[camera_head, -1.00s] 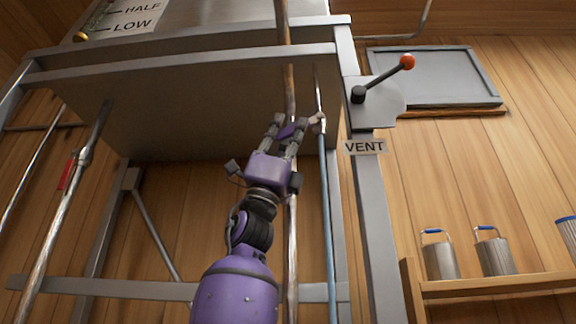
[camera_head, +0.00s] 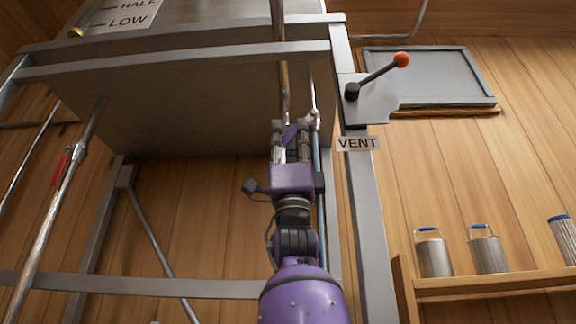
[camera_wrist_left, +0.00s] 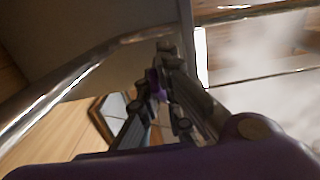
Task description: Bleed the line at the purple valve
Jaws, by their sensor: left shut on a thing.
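The purple valve's handle (camera_head: 291,134) shows between the fingers of my left gripper (camera_head: 291,138) in the head view, on the slim pipe beneath the metal pan. My left gripper is shut on this handle, and its fingers hide most of it. In the left wrist view, a purple piece of the handle (camera_wrist_left: 157,86) shows between the fingertips (camera_wrist_left: 163,76). The valve's body (camera_head: 311,119) is pale metal at the right of the fingertips, above a blue pipe (camera_head: 318,165). My right gripper is not in view.
A steel post with a VENT label (camera_head: 358,143) and an orange-knobbed lever (camera_head: 376,76) stands close to the right of my gripper. A red-handled valve (camera_head: 61,167) is on a left pipe. Metal canisters (camera_head: 487,252) stand on a shelf. A whitish haze (camera_wrist_left: 265,60) fills the wrist view's right.

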